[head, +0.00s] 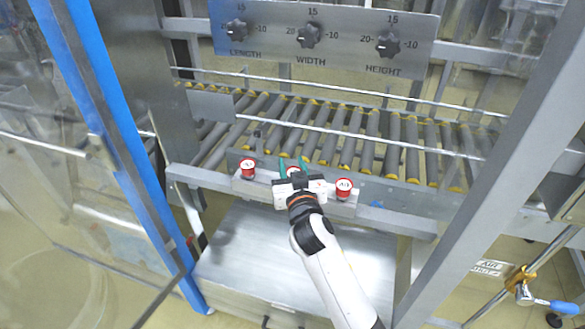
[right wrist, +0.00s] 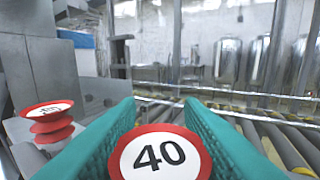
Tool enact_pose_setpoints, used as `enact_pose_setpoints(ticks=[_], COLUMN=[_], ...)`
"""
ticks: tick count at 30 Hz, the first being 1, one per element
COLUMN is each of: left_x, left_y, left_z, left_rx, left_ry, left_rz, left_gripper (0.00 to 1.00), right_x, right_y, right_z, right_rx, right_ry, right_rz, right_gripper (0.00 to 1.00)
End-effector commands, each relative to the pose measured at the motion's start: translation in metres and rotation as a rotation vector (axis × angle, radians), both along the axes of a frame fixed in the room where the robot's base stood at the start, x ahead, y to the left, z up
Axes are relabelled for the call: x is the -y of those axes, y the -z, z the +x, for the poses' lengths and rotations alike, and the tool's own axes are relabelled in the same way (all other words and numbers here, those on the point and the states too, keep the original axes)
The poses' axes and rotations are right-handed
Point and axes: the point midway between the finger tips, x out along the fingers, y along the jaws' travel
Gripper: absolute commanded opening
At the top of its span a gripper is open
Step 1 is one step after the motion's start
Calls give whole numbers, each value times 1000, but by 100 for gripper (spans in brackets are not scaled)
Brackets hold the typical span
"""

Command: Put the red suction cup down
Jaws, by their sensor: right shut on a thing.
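My right gripper (head: 293,167), with teal fingers, is shut on a red suction cup with a white top marked 40, seen close in the right wrist view (right wrist: 160,155). The fingers (right wrist: 160,118) stand on both sides of its round top. In the head view the held cup is mostly hidden between the fingers, over the pale holder bar. A second red suction cup (head: 248,168) stands on the bar to the left, and it also shows in the right wrist view (right wrist: 50,122). A third (head: 344,187) stands to the right. My left gripper is out of view.
The pale holder bar (head: 262,184) runs along the front of a roller conveyor (head: 365,140). A panel (head: 270,40) with length, width and height knobs is above. Metal posts flank the opening, the left one beside a blue post (head: 110,110). A flat metal surface (head: 240,250) is below.

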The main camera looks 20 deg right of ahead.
Motion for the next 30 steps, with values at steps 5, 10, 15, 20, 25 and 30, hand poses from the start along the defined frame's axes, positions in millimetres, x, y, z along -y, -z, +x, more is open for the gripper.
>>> enact_pose_setpoints(ticks=[5, 10, 15, 20, 25, 30], left_x=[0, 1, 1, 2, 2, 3], left_y=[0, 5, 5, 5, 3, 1], left_z=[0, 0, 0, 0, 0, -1], left_rx=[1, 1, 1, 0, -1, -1], left_ry=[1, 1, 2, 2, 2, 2], left_rz=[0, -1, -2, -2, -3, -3], left_gripper=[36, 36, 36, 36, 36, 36], right_x=[0, 0, 0, 0, 0, -1], right_y=[-1, 4, 5, 5, 3, 0], right_z=[0, 0, 0, 0, 0, -10], right_rx=[2, 1, 1, 1, 1, -1], right_ry=[0, 0, 1, 0, 0, -1], right_rz=[1, 2, 1, 1, 1, 2], right_gripper=[12, 12, 51, 56, 56, 56])
